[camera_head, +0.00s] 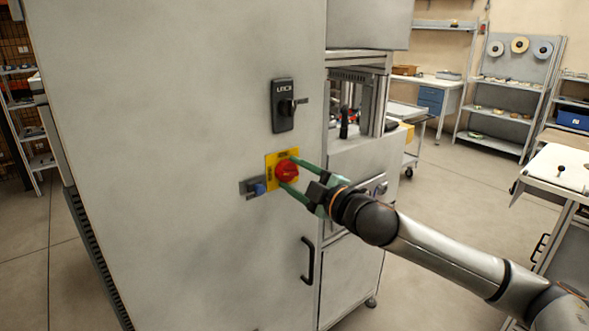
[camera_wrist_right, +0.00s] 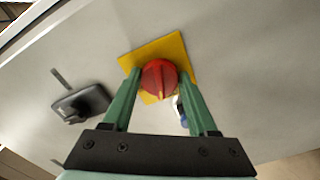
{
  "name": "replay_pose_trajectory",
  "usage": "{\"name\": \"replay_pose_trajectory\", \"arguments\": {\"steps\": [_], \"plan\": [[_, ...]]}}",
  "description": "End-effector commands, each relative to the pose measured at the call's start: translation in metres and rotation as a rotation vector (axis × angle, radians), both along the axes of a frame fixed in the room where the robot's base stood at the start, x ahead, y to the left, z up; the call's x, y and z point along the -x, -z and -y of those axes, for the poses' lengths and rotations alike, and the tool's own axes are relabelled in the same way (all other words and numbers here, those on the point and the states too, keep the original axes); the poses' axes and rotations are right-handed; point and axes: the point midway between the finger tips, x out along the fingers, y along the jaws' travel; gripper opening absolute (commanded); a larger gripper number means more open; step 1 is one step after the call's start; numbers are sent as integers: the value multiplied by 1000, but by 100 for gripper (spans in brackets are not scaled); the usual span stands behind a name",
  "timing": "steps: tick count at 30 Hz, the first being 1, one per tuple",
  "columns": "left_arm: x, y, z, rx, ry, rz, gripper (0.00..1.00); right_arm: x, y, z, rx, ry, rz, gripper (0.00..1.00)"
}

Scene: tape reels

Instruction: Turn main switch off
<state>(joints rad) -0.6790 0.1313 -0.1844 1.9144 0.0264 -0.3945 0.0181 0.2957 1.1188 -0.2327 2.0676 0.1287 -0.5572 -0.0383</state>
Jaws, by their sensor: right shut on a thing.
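The main switch is a red rotary knob (camera_head: 286,171) on a yellow plate (camera_head: 271,157), on the side of a large grey cabinet (camera_head: 180,120). My right gripper (camera_head: 287,172) reaches in from the right, with its green fingers on either side of the knob. In the right wrist view the knob (camera_wrist_right: 159,78) sits between the two fingertips (camera_wrist_right: 160,82), with the yellow plate (camera_wrist_right: 150,53) behind it. The gripper is shut on the knob. The knob's ridge points toward the gripper in that view. My left gripper is not in view.
A black latch handle (camera_head: 284,105) sits above the switch. A black door handle (camera_head: 308,261) is below. Shelves with tape reels (camera_head: 519,45) stand at the back right. The floor (camera_head: 425,220) between is clear.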

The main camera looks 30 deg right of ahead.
Motion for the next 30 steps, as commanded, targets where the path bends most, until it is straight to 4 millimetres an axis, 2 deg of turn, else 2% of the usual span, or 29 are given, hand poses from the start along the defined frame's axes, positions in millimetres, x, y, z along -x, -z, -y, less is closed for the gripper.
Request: {"name": "replay_pose_trajectory", "arguments": {"steps": [12, 30], "plan": [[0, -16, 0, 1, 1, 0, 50, 0, -2, 0, 258, -1, 19, 3], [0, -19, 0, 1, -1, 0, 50, 0, -1, 0, 326, -1, 26, 3]]}}
